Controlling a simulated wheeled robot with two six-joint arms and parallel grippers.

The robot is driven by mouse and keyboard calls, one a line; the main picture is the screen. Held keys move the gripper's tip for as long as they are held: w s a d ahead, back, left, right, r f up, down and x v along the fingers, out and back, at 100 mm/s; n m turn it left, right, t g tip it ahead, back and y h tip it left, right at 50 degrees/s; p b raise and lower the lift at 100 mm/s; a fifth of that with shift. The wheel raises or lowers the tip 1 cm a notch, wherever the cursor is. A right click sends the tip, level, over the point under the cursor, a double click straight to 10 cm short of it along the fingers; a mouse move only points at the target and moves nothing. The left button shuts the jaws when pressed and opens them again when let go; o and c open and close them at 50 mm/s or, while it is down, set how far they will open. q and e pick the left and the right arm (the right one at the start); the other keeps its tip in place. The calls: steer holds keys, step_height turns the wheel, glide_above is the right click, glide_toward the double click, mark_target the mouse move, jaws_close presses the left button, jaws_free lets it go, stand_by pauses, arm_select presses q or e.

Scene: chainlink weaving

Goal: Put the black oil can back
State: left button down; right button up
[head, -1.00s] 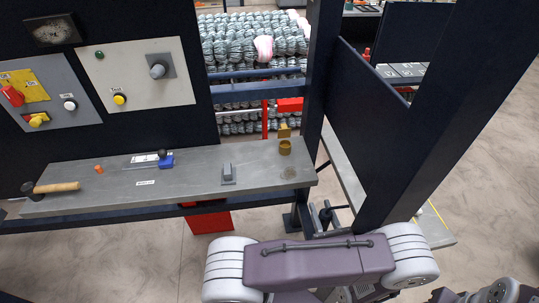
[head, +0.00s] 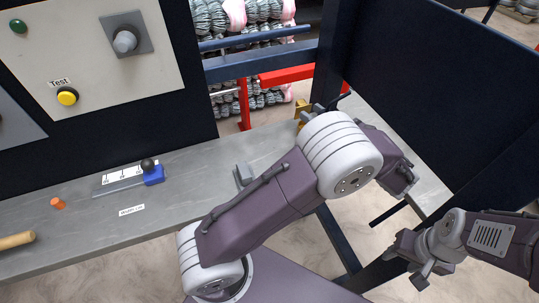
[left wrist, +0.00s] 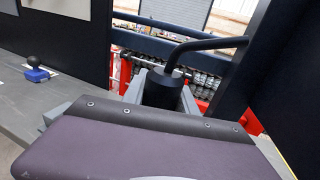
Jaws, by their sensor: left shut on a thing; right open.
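The black oil can (left wrist: 159,90), with a dark bent spout (left wrist: 196,44) running to the right, shows in the left wrist view. My left gripper (left wrist: 162,98) is shut on its body, a grey finger on each side. The can looks roughly upright; its underside is hidden behind my wrist. In the head view my left arm hides the can and most of that gripper. My right gripper (head: 406,264) is open and empty at the lower right, away from the bench. The right end of the grey bench (head: 195,190) is largely hidden by my left arm.
A blue block with a black knob (head: 153,173), a grey block (head: 244,174), an orange piece (head: 58,203) and a wooden handle (head: 15,240) lie on the bench. A dark post (head: 335,50) and dark panel (head: 445,85) stand close to my left arm. Red rails (head: 287,75) are behind.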

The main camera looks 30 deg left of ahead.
arm_select(q)
steer(key=s+a+f, duration=0.1)
steer(key=a+f, duration=0.2)
steer(key=s+a+f+b, duration=0.1)
steer(key=a+f, duration=0.2)
steer(key=a, duration=0.1)
steer(key=s+a+f, duration=0.2)
steer(key=a+f, duration=0.2)
steer(key=shift+s, duration=0.1)
steer(key=shift+f, duration=0.4)
steer(key=shift+f+b, duration=0.1)
steer(key=shift+b, duration=0.2)
steer(key=c, duration=1)
jaws_free()
steer(key=shift+o, duration=0.2)
